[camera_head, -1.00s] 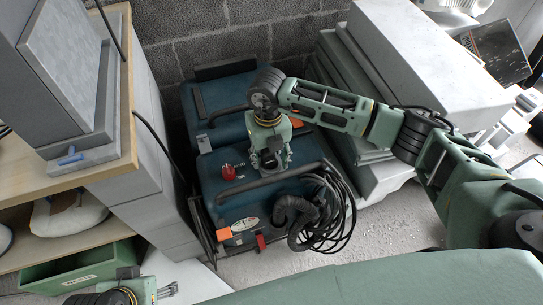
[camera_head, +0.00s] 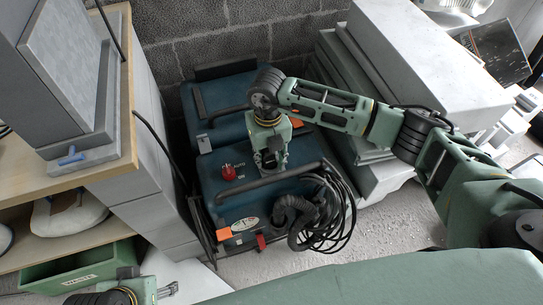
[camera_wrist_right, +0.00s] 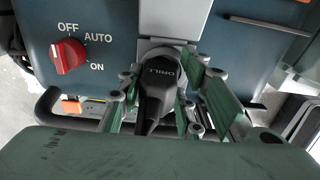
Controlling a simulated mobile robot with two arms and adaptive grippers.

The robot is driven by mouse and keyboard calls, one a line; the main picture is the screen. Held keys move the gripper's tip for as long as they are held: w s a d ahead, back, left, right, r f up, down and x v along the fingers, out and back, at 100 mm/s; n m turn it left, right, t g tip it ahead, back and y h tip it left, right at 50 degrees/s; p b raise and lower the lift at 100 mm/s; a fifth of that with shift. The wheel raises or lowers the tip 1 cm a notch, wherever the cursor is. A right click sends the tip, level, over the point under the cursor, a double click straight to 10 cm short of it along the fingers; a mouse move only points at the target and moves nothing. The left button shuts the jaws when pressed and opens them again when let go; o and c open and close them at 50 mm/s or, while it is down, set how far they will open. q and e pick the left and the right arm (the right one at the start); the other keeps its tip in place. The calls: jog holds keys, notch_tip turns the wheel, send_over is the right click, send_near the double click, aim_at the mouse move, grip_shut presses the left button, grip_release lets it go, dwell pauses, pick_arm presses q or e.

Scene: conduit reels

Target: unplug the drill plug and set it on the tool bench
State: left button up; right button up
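The drill plug (camera_wrist_right: 160,72) is black, marked DRILL, and sits on a grey panel of the blue machine in the right wrist view. Its cable end points toward the bottom of that view. My right gripper (camera_wrist_right: 160,105) is open, with green fingers on both sides of the plug and visible gaps. In the head view my right gripper (camera_head: 269,160) is low over the machine and hides the plug. My left gripper (camera_head: 150,287) is at the bottom left, away from the plug; its opening is unclear. A wood-topped bench (camera_head: 122,165) stands at the left.
The blue machine (camera_head: 212,180) has a red switch knob (camera_head: 229,172), which also shows in the wrist view (camera_wrist_right: 68,56). Black hose and cable coils (camera_head: 335,215) hang at its front. Grey slabs (camera_head: 350,90) stand right of it. A green bin (camera_head: 75,272) is under the bench.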

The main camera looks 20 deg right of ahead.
grip_shut()
jog(key=shift+d, duration=0.15)
jog(key=shift+s+f, duration=0.15)
jog(key=shift+s, duration=0.1)
jog(key=shift+w+d+f, duration=0.15)
dwell(0.4)
jog(key=c, duration=0.6)
grip_release()
jog(key=o, duration=0.8)
jog(key=shift+d, duration=0.1)
jog(key=o, duration=0.8)
jog(key=shift+a+r, duration=0.2)
jog(key=shift+a, duration=0.05)
